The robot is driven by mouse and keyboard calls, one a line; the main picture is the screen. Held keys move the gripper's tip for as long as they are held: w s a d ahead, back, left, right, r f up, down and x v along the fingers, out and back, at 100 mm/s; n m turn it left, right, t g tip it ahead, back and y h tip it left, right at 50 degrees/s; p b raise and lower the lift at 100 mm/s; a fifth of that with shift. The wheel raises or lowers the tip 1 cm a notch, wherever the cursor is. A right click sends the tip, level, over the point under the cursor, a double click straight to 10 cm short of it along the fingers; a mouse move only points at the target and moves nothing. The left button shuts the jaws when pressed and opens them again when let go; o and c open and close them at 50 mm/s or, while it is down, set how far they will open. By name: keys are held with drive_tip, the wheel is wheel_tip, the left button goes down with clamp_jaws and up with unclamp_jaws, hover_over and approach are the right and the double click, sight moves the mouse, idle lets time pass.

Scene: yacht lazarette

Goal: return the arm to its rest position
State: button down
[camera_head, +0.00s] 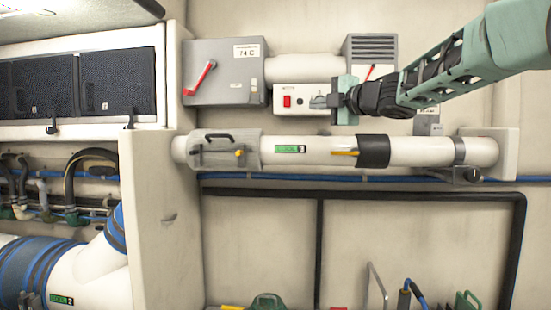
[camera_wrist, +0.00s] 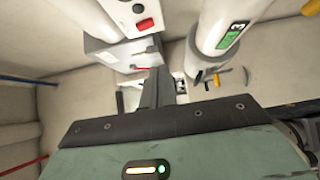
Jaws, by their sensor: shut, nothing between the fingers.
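My arm reaches in from the upper right in the head view, its mint-green links ending in a dark wrist. My gripper (camera_head: 320,102) points left in front of the white switch box (camera_head: 289,98) with a red rocker switch. The fingers are shut with nothing between them. In the wrist view the dark fingers of my gripper (camera_wrist: 160,82) show above the green housing. The switch box (camera_wrist: 130,14) is at the top of that view. I cannot tell whether the fingertips touch the box. The fingers hide part of its right side in the head view.
A grey box (camera_head: 225,85) with a red lever (camera_head: 199,78) is left of the gripper. A louvred grey unit (camera_head: 370,48) sits above the wrist. The wall panels lower down are mostly clear.

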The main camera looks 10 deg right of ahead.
drive_tip(key=s+a+f+m+g+h, duration=0.2)
drive_tip(key=s+a+f+m, duration=0.25)
drive_tip(key=f, duration=0.35)
drive_tip(key=s+a+f+m+g+h, duration=0.1)
drive_tip(key=s+a+f+m+g, duration=0.15)
drive_tip(key=s+f+m, duration=0.4)
drive_tip(key=s+a+f+m+g+h, duration=0.1)
drive_tip(key=s+a+f+g+h, duration=0.2)
drive_tip(key=f, duration=0.7)
drive_tip(key=s+f+m+g, duration=0.1)
drive_tip(key=s+f, duration=0.4)
drive_tip(key=s, duration=0.5)
drive_tip(key=s+a+f+m+g+h, duration=0.1)
drive_tip(key=s+f+g, duration=0.3)
drive_tip(key=s, duration=0.6)
drive_tip(key=s+f+m+g, duration=0.1)
drive_tip(key=s+f+g, duration=0.2)
drive_tip(key=s+f, duration=0.4)
drive_tip(key=s, duration=0.4)
drive_tip(key=shift+a+f+m+h, duration=0.2)
drive_tip(key=shift+f+m+h, duration=0.05)
drive_tip(key=shift+m+h, duration=0.05)
drive_tip(key=shift+g, duration=0.25)
